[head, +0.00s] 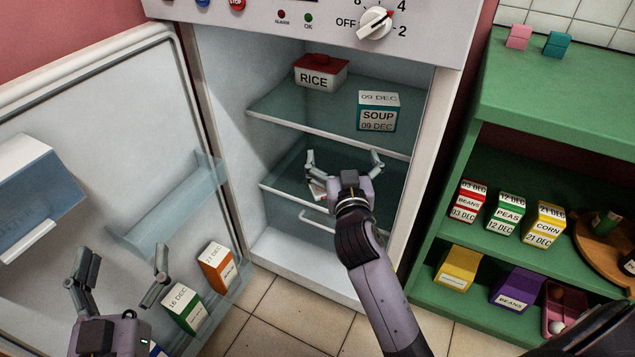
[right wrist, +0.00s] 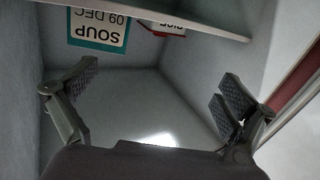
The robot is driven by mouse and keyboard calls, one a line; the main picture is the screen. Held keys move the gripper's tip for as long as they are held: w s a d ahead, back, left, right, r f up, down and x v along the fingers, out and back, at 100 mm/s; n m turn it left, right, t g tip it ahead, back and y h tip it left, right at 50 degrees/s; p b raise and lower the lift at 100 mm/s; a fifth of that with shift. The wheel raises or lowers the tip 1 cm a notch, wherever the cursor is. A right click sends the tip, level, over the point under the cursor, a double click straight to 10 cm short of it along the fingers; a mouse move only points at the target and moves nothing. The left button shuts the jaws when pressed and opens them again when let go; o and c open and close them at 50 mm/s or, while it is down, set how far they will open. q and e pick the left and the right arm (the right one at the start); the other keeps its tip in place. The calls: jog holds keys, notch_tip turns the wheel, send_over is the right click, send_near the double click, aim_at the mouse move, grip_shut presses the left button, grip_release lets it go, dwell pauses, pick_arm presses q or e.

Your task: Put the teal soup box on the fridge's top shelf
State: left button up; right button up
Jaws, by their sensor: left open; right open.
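The teal soup box (head: 378,115), with a white label reading SOUP 09 DEC, stands on the fridge's top shelf (head: 290,112), toward the right and front. It also shows upside down at the top of the right wrist view (right wrist: 98,28). My right gripper (head: 343,160) is open and empty, inside the fridge opening, below the top shelf and apart from the box. Its two fingers also show spread apart in the right wrist view (right wrist: 160,80). My left gripper (head: 122,255) is open and empty in front of the open fridge door.
A rice container (head: 320,75) with a red lid stands at the back left of the top shelf. The fridge door (head: 95,110) hangs open at left, holding green (head: 182,307) and orange (head: 217,267) boxes. A green shelf unit (head: 560,95) with several boxes stands at right.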

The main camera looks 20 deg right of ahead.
jog(key=s+a+r+n+t+y, duration=0.1)
jog(key=s+a+r+n+y, duration=0.1)
jog(key=s+a+y, duration=0.3)
jog(key=s+a+r+n+t+y, duration=0.1)
jog(key=s+a+r+n+y, duration=0.2)
jog(key=s+a, duration=0.6)
jog(key=a+n+y, duration=0.1)
jog(key=y, duration=0.1)
jog(key=shift+r+t+y, duration=0.2)
jog(key=shift+t+y, duration=0.2)
jog(key=shift+d, duration=0.1)
